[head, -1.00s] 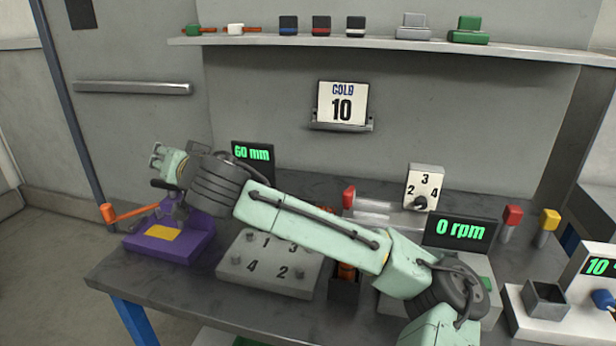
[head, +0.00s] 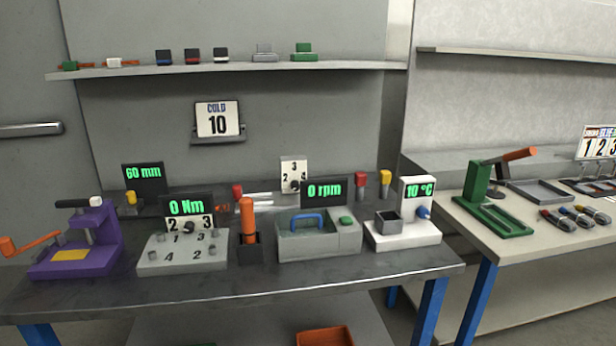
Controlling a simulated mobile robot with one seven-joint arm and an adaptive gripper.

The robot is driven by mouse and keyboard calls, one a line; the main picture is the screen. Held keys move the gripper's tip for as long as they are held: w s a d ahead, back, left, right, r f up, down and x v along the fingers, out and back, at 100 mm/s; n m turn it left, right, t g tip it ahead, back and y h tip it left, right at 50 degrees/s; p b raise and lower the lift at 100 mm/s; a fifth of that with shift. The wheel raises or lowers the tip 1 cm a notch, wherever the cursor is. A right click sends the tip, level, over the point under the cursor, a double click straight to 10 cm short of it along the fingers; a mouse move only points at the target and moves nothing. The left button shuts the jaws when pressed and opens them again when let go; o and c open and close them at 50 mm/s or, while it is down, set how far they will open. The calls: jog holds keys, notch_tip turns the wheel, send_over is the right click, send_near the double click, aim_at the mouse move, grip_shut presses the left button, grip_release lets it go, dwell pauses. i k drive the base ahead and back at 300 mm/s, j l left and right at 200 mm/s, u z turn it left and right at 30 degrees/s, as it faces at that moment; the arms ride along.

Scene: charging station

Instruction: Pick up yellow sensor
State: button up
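Several things with yellow parts show in the head view, and I cannot tell for sure which is the yellow sensor. A small yellow-topped piece (head: 131,198) stands by the 60 mm display at the left. A yellow-capped grey post (head: 385,179) stands at the back right of the main bench, beside a red-capped one (head: 361,181). My gripper is not in view.
The dark bench (head: 330,277) holds a purple press (head: 107,240), a numbered grey block (head: 160,262), an orange-handled tool (head: 247,222), a 0 rpm unit (head: 318,243) and a white 10 °C unit (head: 410,236). A green press (head: 484,205) and grey trays stand on the right table. A gap separates the tables.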

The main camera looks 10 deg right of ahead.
aim_at(384, 178)
jog(key=i+l, duration=0.1)
jog(key=l, duration=1.1)
jog(key=l+u, duration=0.1)
jog(key=l, duration=1.05)
jog(key=i+l, duration=0.15)
jog(key=l, duration=0.2)
jog(key=i+l, duration=0.15)
jog(key=l, duration=0.15)
jog(key=i+l, duration=0.15)
jog(key=l, duration=0.2)
jog(key=i+l, duration=0.15)
jog(key=l, duration=0.2)
jog(key=i+l, duration=0.15)
jog(key=l, duration=0.2)
jog(key=i+l+u, duration=0.1)
jog(key=i+l, duration=0.5)
jog(key=i, duration=0.1)
